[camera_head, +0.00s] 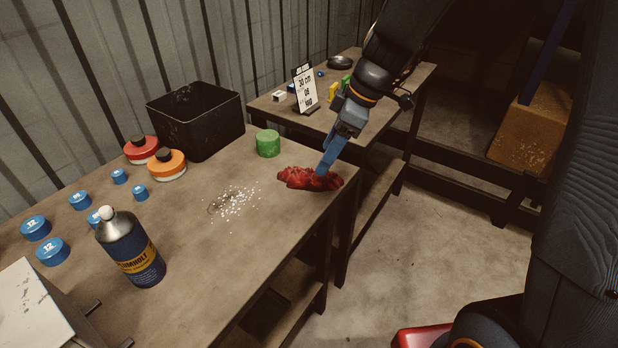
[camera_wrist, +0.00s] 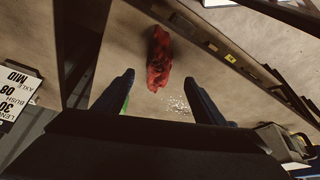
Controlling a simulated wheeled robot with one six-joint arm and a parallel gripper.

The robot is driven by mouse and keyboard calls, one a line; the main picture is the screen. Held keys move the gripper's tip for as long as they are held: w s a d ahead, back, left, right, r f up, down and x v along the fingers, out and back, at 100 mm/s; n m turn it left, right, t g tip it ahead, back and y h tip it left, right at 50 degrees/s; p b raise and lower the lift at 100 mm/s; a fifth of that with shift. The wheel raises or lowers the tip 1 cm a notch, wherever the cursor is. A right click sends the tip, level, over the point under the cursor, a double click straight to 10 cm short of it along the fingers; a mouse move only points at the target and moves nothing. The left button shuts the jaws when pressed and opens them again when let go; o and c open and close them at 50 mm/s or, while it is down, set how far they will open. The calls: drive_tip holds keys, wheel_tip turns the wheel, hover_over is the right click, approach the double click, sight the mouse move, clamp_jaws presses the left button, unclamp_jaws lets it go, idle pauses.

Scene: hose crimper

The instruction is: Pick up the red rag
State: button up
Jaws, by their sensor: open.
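The red rag (camera_head: 305,179) lies crumpled on the wooden table, near its right end, beside the green cylinder. My gripper (camera_head: 322,172) is just above the right part of the rag, with blue fingers pointing down at it. In the wrist view the rag (camera_wrist: 159,57) lies beyond the fingertips, roughly in line with the gap between them. My gripper (camera_wrist: 160,80) shows two dark blue fingers spread apart, with nothing between them. I cannot tell from the head view whether a finger touches the rag.
A green cylinder (camera_head: 268,143), a black bin (camera_head: 197,120), red (camera_head: 141,149) and orange (camera_head: 167,165) round containers, several blue caps (camera_head: 52,251) and a bottle (camera_head: 131,250) stand on the table (camera_head: 205,275). White bits (camera_head: 235,202) lie scattered. A sign (camera_head: 305,88) stands on the second table.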

sight(313, 169)
drive_tip(key=shift+w+a+p+x, duration=0.15)
drive_tip(key=shift+p+x, duration=0.3)
drive_tip(key=shift+x, duration=0.8)
drive_tip(key=shift+a+p+x, duration=0.15)
drive_tip(key=shift+p+x, duration=0.3)
drive_tip(key=shift+x, duration=0.85)
drive_tip(key=shift+w+a+p+x, duration=0.15)
drive_tip(key=shift+p+x, duration=0.3)
drive_tip(key=shift+x, duration=0.8)
drive_tip(key=shift+s+r, duration=0.15)
drive_tip(key=shift+r, duration=0.05)
drive_tip(key=c, duration=1.2)
drive_tip(key=shift+c, duration=0.2)
wheel_tip(313, 169, up, 10)
drive_tip(key=shift+b, duration=1.05)
